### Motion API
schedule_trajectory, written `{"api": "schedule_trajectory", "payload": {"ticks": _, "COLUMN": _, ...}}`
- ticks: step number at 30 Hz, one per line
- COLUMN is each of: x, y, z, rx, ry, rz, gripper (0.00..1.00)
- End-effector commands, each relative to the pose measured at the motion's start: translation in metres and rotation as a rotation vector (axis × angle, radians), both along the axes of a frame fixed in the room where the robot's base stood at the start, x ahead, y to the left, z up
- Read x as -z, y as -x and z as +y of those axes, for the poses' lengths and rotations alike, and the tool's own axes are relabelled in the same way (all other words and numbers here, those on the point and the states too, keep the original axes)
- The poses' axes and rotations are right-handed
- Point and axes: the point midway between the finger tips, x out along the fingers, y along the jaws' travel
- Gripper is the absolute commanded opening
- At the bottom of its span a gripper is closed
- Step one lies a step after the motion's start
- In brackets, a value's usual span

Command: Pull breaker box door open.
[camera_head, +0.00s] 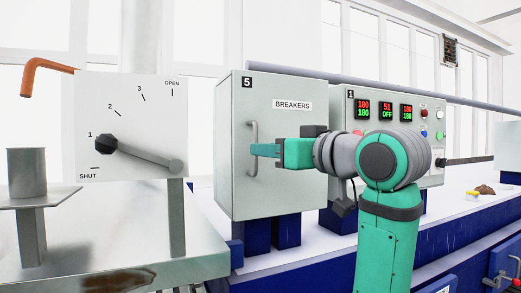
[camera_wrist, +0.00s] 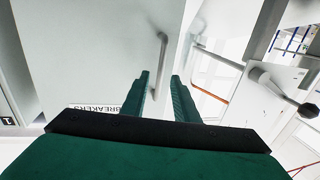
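The breaker box (camera_head: 231,150) is a pale grey-green cabinet marked 5. Its door (camera_head: 292,185) carries a "BREAKERS" label (camera_head: 292,105) and looks shut. A vertical grey bar handle (camera_head: 252,130) is on the door's left side. My green gripper (camera_head: 257,150) reaches in from the right at the handle's mid-height. In the wrist view my gripper (camera_wrist: 160,75) has its two fingers apart. The handle (camera_wrist: 161,60) shows between and beyond the fingertips. I cannot tell whether they touch it.
Left of the box is a panel (camera_head: 130,90) with a lever (camera_head: 140,155) on a metal bench (camera_head: 130,235). Right of the box, behind my arm, is a control panel (camera_head: 425,100) with red and green displays. A blue-sided counter (camera_head: 435,243) runs below.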

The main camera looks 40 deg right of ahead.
Motion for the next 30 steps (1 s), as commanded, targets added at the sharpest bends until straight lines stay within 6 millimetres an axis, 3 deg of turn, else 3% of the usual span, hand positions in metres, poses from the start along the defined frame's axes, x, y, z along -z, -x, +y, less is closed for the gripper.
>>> {"api": "schedule_trajectory", "payload": {"ticks": 7, "x": 0.000, "y": -0.029, "z": -0.001, "rx": -0.001, "ry": -0.001, "rz": 0.000, "gripper": 0.27}}
{"api": "schedule_trajectory", "payload": {"ticks": 19, "x": 0.000, "y": -0.036, "z": -0.001, "rx": 0.000, "ry": -0.001, "rz": -0.001, "gripper": 0.27}}
{"api": "schedule_trajectory", "payload": {"ticks": 22, "x": 0.000, "y": -0.035, "z": -0.001, "rx": 0.000, "ry": -0.001, "rz": -0.001, "gripper": 0.04}}
{"api": "schedule_trajectory", "payload": {"ticks": 23, "x": 0.000, "y": -0.035, "z": -0.001, "rx": 0.000, "ry": -0.001, "rz": -0.001, "gripper": 0.00}}
{"api": "schedule_trajectory", "payload": {"ticks": 30, "x": 0.000, "y": -0.035, "z": 0.000, "rx": -0.004, "ry": -0.001, "rz": -0.001, "gripper": 0.00}}
